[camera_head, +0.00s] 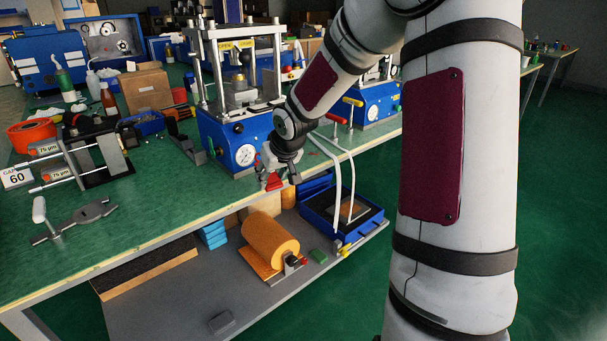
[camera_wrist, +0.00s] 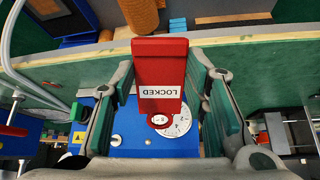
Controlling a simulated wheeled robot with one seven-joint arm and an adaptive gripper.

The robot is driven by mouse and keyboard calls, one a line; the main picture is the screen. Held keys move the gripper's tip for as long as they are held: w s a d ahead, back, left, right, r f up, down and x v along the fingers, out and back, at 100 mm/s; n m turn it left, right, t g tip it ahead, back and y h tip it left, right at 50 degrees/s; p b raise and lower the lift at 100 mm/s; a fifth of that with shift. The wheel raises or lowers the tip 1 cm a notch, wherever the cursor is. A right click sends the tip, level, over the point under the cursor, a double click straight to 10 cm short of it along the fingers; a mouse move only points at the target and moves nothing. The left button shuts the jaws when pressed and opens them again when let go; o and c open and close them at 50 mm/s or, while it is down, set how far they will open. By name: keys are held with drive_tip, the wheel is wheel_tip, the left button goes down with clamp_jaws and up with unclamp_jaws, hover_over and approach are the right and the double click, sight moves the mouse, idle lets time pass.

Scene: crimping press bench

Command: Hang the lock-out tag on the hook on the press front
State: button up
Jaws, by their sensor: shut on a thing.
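The red lock-out tag (camera_wrist: 160,75) has a white label reading LOCKED, inverted in the wrist view. My gripper (camera_wrist: 160,78) is shut on it, with a finger at each side. The tag's ringed hole end lies over the white dial gauge (camera_wrist: 180,122) in the wrist view. In the head view, my gripper (camera_head: 273,172) points down by the bench's front edge, with the red tag (camera_head: 274,183) below it. The blue press (camera_head: 221,137) with silver columns stands just behind, its gauge (camera_head: 245,155) left of my gripper. I cannot make out the hook.
The lower shelf (camera_head: 190,290) holds an orange roll (camera_head: 270,245) and an open blue case (camera_head: 340,210).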

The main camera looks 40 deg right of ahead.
drive_tip(key=d+f+n+t+y+b, duration=0.2)
drive_tip(key=d+t+b, duration=0.75)
drive_tip(key=b, duration=0.25)
drive_tip(key=shift+w+d+f+b, duration=0.15)
drive_tip(key=shift+w+b, duration=0.25)
drive_tip(key=shift+w, duration=1.6)
drive_tip(key=shift+w+d+f+b, duration=0.1)
drive_tip(key=shift+w+b, duration=0.3)
drive_tip(key=shift+w, duration=1.6)
drive_tip(key=shift+w+f, duration=0.4)
drive_tip(key=shift+w, duration=0.15)
drive_tip(key=o, duration=1)
drive_tip(key=shift+c, duration=0.2)
